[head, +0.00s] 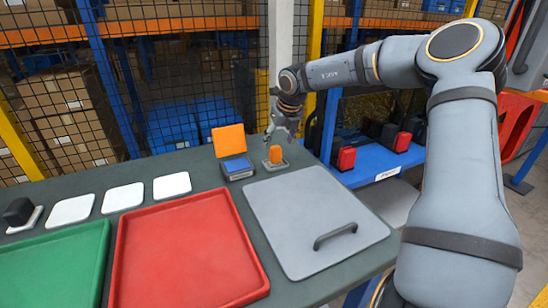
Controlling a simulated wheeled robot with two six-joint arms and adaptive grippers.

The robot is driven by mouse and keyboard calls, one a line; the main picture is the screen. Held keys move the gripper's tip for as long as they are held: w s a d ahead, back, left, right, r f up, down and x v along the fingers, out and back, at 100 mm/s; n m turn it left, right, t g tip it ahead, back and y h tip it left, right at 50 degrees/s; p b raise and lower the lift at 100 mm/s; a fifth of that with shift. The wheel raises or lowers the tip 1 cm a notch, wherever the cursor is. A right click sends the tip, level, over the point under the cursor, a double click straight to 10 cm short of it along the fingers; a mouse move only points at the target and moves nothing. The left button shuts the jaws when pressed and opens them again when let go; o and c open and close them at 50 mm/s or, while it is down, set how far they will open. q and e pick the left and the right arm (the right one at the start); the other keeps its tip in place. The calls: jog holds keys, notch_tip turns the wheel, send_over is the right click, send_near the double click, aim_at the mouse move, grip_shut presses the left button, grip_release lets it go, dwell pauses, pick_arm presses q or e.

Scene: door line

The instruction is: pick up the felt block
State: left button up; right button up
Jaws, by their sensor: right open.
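A small orange block (275,154) stands upright on a small grey pad (281,166) at the back of the table. A dark block (18,211) sits on a white pad at the far left. The frame does not show clearly which of them is felt. My right gripper (281,131) is open and empty, a little above and behind the orange block as seen here, pointing down. It appears apart from the block. My left gripper is out of view.
A blue-grey device (237,167) with an upright orange panel (229,140) stands just left of the orange block. In front lie a grey lid with a handle (300,207), a red tray (251,262) and a green tray (98,250). White pads (123,197) line the back left.

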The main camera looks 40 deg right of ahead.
aim_at(277, 148)
jog(key=x, duration=0.3)
jog(key=shift+w, duration=0.2)
jog(key=x, duration=0.5)
jog(key=shift+d, duration=0.1)
jog(key=shift+s, duration=0.1)
jog(key=c, duration=1.3)
